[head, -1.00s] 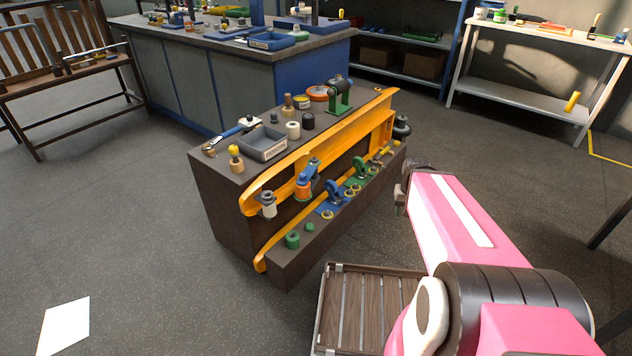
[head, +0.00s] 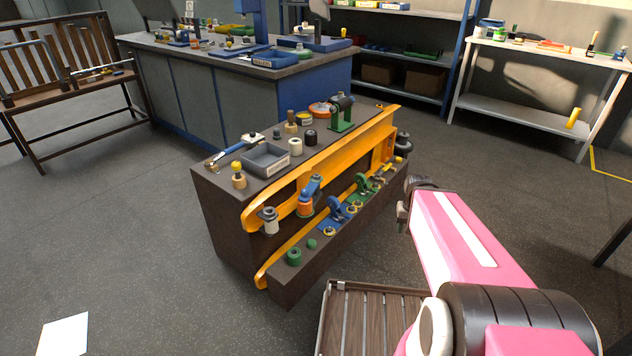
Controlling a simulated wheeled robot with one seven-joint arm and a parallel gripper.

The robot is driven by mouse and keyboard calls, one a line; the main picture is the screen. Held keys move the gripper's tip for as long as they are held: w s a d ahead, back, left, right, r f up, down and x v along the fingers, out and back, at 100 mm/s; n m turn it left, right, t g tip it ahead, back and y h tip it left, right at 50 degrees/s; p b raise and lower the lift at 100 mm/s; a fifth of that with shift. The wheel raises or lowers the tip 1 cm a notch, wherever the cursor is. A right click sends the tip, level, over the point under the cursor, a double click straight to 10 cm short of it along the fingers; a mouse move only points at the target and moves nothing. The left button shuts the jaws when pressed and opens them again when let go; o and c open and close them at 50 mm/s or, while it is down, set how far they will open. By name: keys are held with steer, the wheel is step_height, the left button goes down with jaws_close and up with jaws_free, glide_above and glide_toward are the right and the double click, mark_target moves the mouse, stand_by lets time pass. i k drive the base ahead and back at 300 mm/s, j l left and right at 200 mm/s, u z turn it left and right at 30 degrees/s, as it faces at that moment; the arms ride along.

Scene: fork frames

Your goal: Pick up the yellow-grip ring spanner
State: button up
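I cannot make out a yellow-grip ring spanner for certain. Small yellow pieces (head: 386,167) lie at the far right end of the lower ledge of the dark brown two-level stand (head: 232,225), too small to identify. A blue-handled tool (head: 243,145) with a metal end lies on the stand's top at left. My gripper (head: 403,214) shows only as a small dark part at the far end of my pink arm, right of the stand and apart from it in the picture. Its fingers are mostly hidden, so its opening and any held thing cannot be told.
An orange rail (head: 335,178) runs along the stand's front edge. A grey tray (head: 264,159) and a green-based device (head: 341,117) stand on top. A slatted wooden platform (head: 345,325) is low in front. Blue workbench (head: 310,100) behind, white table (head: 520,108) at right. Floor at left is mostly clear.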

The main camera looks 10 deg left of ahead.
mark_target(388, 166)
steer(key=i+l+u, duration=0.15)
steer(key=i+l, duration=0.45)
steer(key=i, duration=0.15)
steer(key=i+l+u, duration=0.2)
steer(key=i+l, duration=0.5)
steer(key=i+l+u, duration=0.15)
steer(key=i+l, duration=0.5)
steer(key=l, duration=0.15)
